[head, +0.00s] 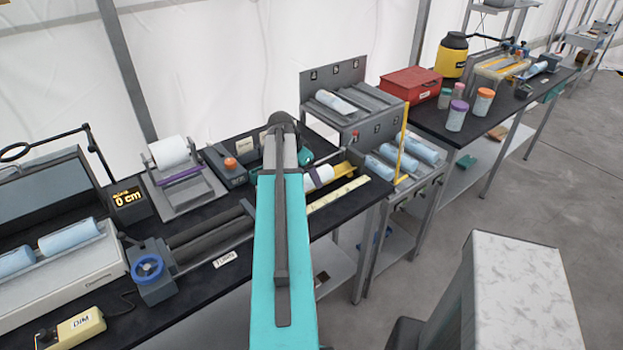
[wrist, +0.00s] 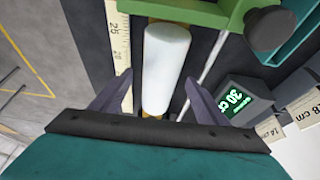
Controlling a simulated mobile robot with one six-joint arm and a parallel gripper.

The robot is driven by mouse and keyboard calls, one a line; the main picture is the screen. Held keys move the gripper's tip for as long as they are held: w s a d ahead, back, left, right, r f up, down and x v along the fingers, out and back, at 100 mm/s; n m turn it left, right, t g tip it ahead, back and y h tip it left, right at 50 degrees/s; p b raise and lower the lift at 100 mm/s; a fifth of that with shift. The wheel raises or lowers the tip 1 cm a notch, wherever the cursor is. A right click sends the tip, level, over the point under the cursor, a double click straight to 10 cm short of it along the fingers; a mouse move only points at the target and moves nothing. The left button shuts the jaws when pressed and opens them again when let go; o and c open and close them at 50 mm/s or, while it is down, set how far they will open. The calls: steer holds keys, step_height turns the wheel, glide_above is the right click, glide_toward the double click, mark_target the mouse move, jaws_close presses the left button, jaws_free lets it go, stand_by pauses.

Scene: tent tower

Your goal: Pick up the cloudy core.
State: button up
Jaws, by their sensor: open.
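The cloudy core is a milky white cylinder (wrist: 166,70) lying lengthwise between my fingers in the wrist view. In the head view, part of a white cylinder (head: 320,177) shows just right of my arm, beside the yellow ruler. My gripper (wrist: 158,86) is open, one finger on each side of the core's near half, with a visible gap on both sides. The wrist view does not show clearly how far above the core the fingers are. In the head view my arm hides the gripper.
A green clamp-like part (wrist: 200,12) with a dark knob crosses the core's far end. A rack with pale blue cores (head: 385,170) stands right of the bench.

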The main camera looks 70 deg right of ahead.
steer(key=shift+x, duration=1.1)
steer(key=shift+c, duration=0.4)
steer(key=c, duration=1.4)
steer(key=shift+r, duration=0.15)
steer(key=shift+r+b, duration=1.4)
steer(key=shift+r, duration=3.5)
